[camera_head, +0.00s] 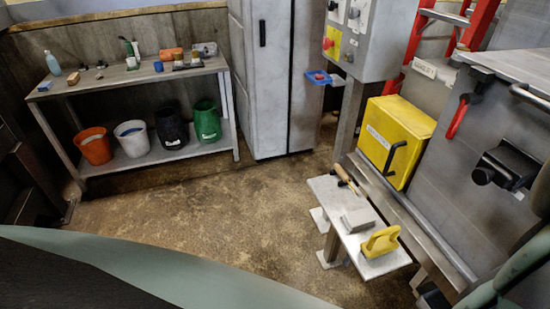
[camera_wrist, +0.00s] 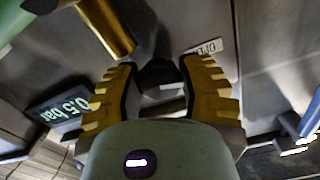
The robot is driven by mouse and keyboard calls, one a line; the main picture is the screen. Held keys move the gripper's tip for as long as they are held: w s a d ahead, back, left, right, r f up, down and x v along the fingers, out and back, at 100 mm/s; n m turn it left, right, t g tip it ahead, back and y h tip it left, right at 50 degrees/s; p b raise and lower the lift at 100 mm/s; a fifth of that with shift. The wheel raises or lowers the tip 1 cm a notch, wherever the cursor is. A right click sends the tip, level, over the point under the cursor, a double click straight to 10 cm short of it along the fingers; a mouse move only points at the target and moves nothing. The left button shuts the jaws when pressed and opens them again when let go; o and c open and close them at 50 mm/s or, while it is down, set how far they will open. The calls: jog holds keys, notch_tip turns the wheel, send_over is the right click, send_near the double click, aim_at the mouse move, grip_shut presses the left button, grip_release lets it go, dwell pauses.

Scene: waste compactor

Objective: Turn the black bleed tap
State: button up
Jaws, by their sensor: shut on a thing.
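In the wrist view, my gripper (camera_wrist: 157,66) has its two yellow ribbed fingers on either side of a dark round knob, the black bleed tap (camera_wrist: 160,76). The fingers are shut on it. The tap sits against a grey metal panel, and its lower part is partly hidden behind the gripper body. A small white label (camera_wrist: 207,47), seen at a slant, is just to the upper right of the tap. In the head view my gripper and the tap cannot be made out; part of my green arm shows at the lower right.
A brass-coloured pipe (camera_wrist: 106,28) lies close to the left finger. A display (camera_wrist: 62,108) reads 0.5 bar. In the head view, a small bench (camera_head: 325,189) with a yellow-handled tool (camera_head: 381,242) stands before the machine (camera_head: 500,95). The floor (camera_head: 215,215) left of it is clear.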

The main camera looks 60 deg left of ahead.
jog(key=shift+n, duration=0.8)
jog(key=o, duration=1.2)
jog(key=v, duration=0.7)
jog(key=shift+s+a, duration=0.1)
jog(key=shift+s, duration=0.15)
